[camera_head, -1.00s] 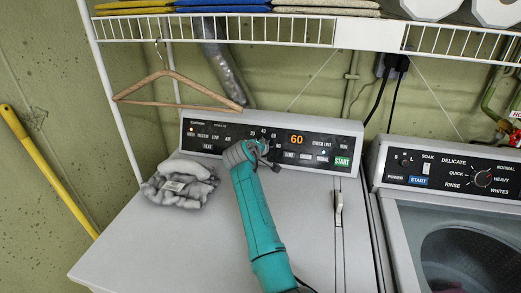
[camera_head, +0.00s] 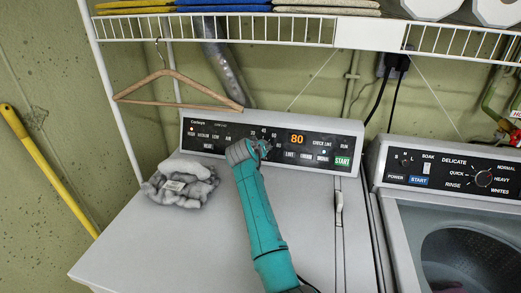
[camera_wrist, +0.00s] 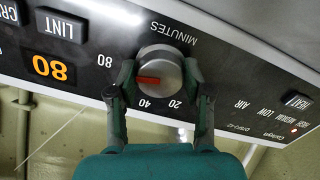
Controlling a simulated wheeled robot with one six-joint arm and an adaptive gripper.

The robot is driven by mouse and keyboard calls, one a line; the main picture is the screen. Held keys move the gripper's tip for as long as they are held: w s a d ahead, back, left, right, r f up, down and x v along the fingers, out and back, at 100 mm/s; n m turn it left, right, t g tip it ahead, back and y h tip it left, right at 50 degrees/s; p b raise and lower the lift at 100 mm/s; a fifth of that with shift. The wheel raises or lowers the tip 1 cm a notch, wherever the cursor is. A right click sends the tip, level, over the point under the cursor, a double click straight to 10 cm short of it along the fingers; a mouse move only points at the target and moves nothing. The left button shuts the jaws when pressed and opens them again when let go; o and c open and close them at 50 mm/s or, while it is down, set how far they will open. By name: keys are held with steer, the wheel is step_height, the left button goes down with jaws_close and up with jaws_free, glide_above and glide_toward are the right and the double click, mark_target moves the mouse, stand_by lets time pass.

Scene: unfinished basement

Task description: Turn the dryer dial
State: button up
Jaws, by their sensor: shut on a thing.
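The dryer dial (camera_wrist: 160,72) is a round silver knob with a red pointer, seen upside down in the wrist view. Printed minute numbers ring it on the black dryer panel (camera_head: 212,137). My gripper (camera_wrist: 158,88) is shut on the dial, one finger on each side. In the head view my gripper (camera_head: 262,150) is at the middle of the panel and hides most of the dial. The orange display (camera_head: 297,138) reads 80, and the display in the wrist view (camera_wrist: 50,68) agrees.
A grey cloth bundle (camera_head: 180,183) lies on the dryer top (camera_head: 150,230) left of my arm. A wooden hanger (camera_head: 178,88) hangs from the wire shelf (camera_head: 230,29) above. A washer (camera_head: 445,190) stands at the right.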

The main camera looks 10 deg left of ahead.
steer(key=shift+f+m, duration=0.1)
steer(key=shift+m, duration=0.3)
steer(key=o, duration=1.2)
steer(key=shift+c, duration=0.2)
steer(key=shift+s, duration=0.1)
steer(key=v, duration=0.7)
steer(key=shift+s, duration=0.2)
